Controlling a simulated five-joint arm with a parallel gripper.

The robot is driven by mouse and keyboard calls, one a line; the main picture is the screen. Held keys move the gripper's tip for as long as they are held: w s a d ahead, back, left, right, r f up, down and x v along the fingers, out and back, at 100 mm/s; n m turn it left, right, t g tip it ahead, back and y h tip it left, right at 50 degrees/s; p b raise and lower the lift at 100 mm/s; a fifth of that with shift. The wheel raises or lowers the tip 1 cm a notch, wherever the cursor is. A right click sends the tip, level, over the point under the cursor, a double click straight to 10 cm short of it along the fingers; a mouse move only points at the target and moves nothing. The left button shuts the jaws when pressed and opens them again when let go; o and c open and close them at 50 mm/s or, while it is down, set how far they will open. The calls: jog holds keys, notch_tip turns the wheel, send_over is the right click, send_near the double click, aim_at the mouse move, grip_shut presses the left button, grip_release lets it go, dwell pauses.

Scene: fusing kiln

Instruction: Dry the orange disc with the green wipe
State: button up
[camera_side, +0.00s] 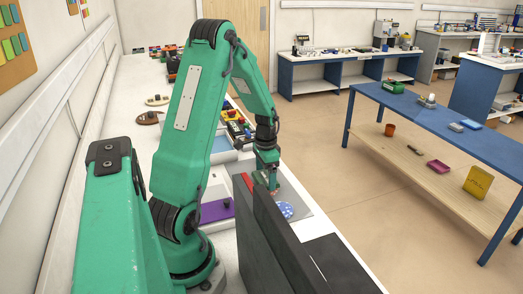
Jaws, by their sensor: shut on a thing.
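My gripper (267,180) points down over a grey work surface, just behind a dark upright panel. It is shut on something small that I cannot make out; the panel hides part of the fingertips. I cannot pick out the orange disc or the green wipe in this view. A blue disc with white dots (286,210) lies on the grey surface, just right of and nearer than my gripper, partly cut off by the panel.
A purple flat item (216,210) lies left on the white bench (127,100). A blue table (450,133) stands apart at the right.

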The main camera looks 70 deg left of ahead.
jog(key=shift+f, duration=0.55)
dwell(0.9)
jog(key=shift+d, duration=2.1)
jog(key=shift+a, duration=0.1)
jog(key=shift+a, duration=2.05)
jog(key=shift+d, duration=2.15)
